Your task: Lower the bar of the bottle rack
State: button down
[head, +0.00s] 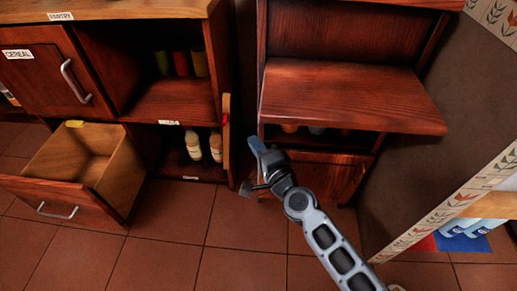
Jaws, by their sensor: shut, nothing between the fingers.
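The bottle rack is the low right compartment of the left cabinet, with two pale bottles (204,147) standing in it. A narrow light-wood piece (227,145) stands upright at its right edge, with a small red part near its upper end. It looks like the rack's bar, in a raised position. My gripper (257,148) is just to the right of this piece, in front of the gap between the two cabinets. It is shut and empty. It appears apart from the upright piece, but depth is hard to judge.
An open, empty drawer (62,183) juts out at the lower left. Several dark jars (181,63) stand on the shelf above the bottles. A wooden flap (345,98) projects at the right. The tiled floor (190,250) in front is clear.

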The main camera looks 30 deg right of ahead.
jog(key=w+a, duration=0.2)
jog(key=w, duration=0.6)
jog(key=shift+w+a+f, duration=0.2)
jog(key=shift+a+f, duration=0.05)
jog(key=shift+f, duration=0.1)
jog(key=shift+w+a+r, duration=0.1)
jog(key=shift+r, duration=0.05)
